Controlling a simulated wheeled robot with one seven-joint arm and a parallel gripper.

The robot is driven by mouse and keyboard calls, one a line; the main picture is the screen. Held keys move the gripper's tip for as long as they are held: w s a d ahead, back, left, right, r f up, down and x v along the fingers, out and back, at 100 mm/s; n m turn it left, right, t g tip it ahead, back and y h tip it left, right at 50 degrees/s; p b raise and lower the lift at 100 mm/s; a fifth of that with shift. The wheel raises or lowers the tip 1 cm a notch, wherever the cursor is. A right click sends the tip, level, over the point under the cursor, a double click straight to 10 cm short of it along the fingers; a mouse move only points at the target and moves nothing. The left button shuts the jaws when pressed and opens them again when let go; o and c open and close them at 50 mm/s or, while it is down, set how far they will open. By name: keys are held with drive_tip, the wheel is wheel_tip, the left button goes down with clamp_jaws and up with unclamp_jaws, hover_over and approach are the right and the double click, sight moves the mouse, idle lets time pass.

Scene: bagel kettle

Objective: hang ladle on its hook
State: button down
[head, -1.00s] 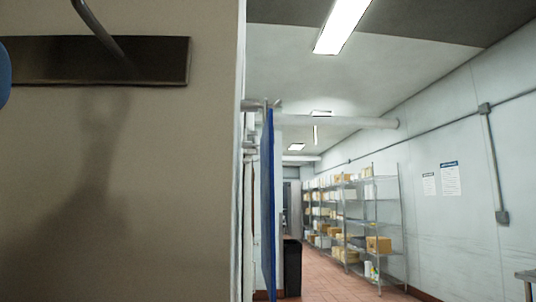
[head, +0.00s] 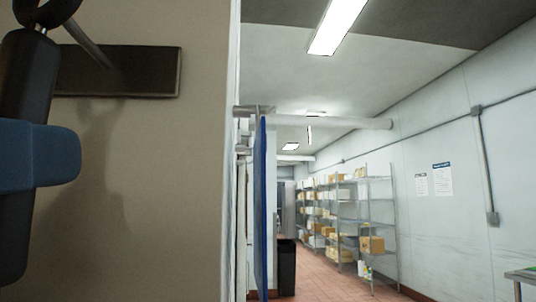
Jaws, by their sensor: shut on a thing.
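The ladle's black handle (head: 27,90) stands nearly upright at the left edge of the head view, with a dark hanging loop (head: 45,12) at its top. My gripper (head: 38,156), seen as a blue finger, is shut on the handle. The hook is a grey metal rod (head: 88,42) that slants up and left from a dark wall plate (head: 150,72). The loop overlaps the rod's upper end in the picture. I cannot tell whether the rod passes through the loop or lies behind it. The ladle's bowl is out of view.
The beige wall panel (head: 180,200) behind the ladle ends at a vertical edge near the middle. Beyond it are a blue panel edge (head: 261,210), a black bin (head: 286,268) and wire shelves with boxes (head: 350,220). The red tiled aisle floor is open.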

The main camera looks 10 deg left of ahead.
drive_tip(key=shift+w+a, duration=0.2)
drive_tip(key=shift+w, duration=0.55)
drive_tip(key=shift+w+a+f+b, duration=0.1)
drive_tip(key=shift+w+f+b, duration=0.35)
drive_tip(key=shift+w, duration=0.25)
drive_tip(key=c, duration=0.8)
unclamp_jaws()
